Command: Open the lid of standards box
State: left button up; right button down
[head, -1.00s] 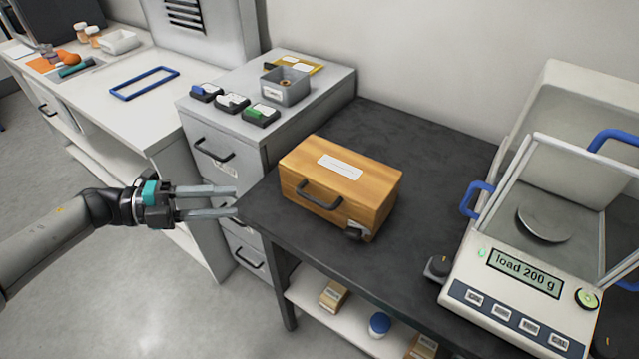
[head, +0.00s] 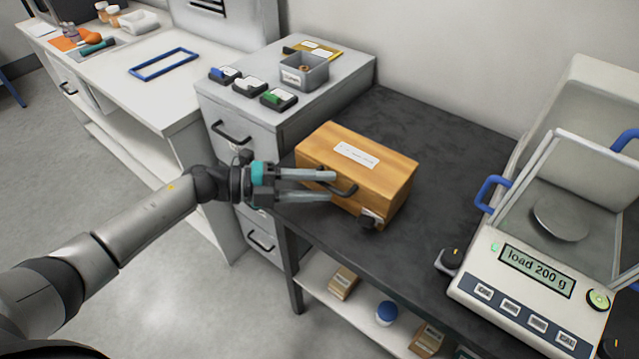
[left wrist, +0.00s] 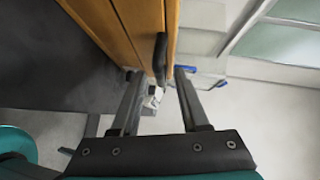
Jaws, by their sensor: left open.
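The standards box (head: 378,170) is a closed wooden box with a white label on its lid, standing on the dark table. A dark handle (head: 345,189) is on its front side, and a small dark latch-like piece hangs at its front right corner. My left gripper (head: 334,186) is open and empty, with its fingertips in front of the box by the handle. In the left wrist view the handle (left wrist: 160,58) lies between the lines of the two fingers, against the wooden side (left wrist: 130,25). I cannot tell whether the fingers touch it. My right gripper is not in view.
A grey cabinet (head: 240,100) with a grey bin (head: 304,72) stands to the left.

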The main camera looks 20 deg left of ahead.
pick_arm(q)
jog(key=shift+d, duration=0.15)
jog(key=shift+c, duration=0.2)
grip_shut()
dwell(1.2)
